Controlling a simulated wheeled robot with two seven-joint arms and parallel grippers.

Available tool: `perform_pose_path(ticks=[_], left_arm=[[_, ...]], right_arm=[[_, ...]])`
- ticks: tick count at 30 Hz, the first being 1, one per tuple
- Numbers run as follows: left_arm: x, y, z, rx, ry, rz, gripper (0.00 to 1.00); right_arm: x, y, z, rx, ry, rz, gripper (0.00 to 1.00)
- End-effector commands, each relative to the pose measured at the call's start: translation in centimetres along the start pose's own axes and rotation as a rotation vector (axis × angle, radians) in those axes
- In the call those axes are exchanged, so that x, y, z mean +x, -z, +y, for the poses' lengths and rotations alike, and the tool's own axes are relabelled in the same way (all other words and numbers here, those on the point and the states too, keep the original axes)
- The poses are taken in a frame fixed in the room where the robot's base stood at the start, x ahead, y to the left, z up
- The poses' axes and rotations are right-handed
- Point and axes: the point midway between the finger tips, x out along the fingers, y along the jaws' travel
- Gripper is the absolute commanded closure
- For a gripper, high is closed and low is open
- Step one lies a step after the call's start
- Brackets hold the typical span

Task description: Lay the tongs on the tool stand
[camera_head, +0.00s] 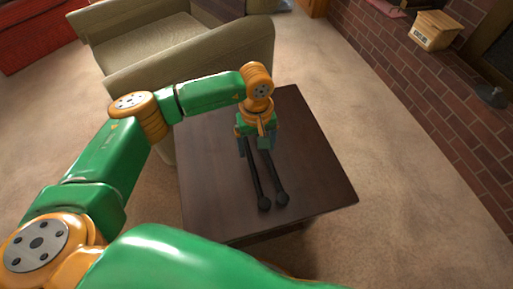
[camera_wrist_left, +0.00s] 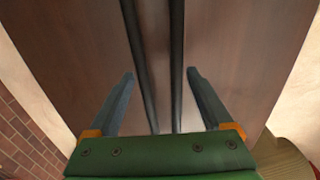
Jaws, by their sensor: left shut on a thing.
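The black tongs (camera_head: 262,180) have two long thin arms with rounded dark ends, which point toward the front of the dark brown table (camera_head: 315,170). My left gripper (camera_head: 256,150) is shut on the tongs at their far part, pointing down over the table. In the left wrist view, the two tong arms (camera_wrist_left: 177,65) run between the grey-blue fingers of my left gripper (camera_wrist_left: 165,85). I cannot tell whether the tongs touch the tabletop. The tongs' far end is hidden by the gripper. I see no tool stand in either view. My right gripper is not in view.
A beige armchair (camera_head: 170,45) stands behind the table, close to its far left edge. A brick hearth (camera_head: 440,110) with a small wooden box (camera_head: 434,30) is at the right. The tabletop right of my gripper is bare. Open carpet (camera_head: 400,180) lies between table and hearth.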

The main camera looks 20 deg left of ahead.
Motion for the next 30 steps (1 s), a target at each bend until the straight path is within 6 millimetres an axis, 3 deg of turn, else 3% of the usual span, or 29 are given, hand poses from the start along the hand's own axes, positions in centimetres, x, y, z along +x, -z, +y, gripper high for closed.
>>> perform_pose_path(ticks=[2, 12, 13, 14, 23, 30], left_arm=[[1.5, 0.0, 0.0, -0.001, 0.001, -0.001, 1.00], [1.9, 0.0, 0.0, 0.000, 0.000, 0.001, 1.00], [1.8, 0.0, 0.0, 0.000, 0.001, 0.001, 0.07], [1.7, 0.0, 0.0, 0.000, 0.001, 0.001, 0.00], [0.9, 0.0, 0.1, 0.000, -0.001, 0.002, 0.00], [-5.7, 0.1, 0.1, 0.001, -0.003, 0.005, 0.00]], right_arm=[[0.3, 0.0, 0.1, 0.002, -0.002, 0.002, 0.50], [0.7, 0.1, 0.6, 0.001, -0.011, 0.005, 0.50], [0.6, 0.1, 0.7, 0.001, -0.012, 0.005, 0.50], [0.5, 0.1, 0.8, 0.001, -0.013, 0.005, 0.50], [0.0, 0.2, 0.8, 0.000, -0.012, 0.006, 0.50], [-0.9, 0.3, -0.3, -0.003, 0.006, 0.004, 0.50]])
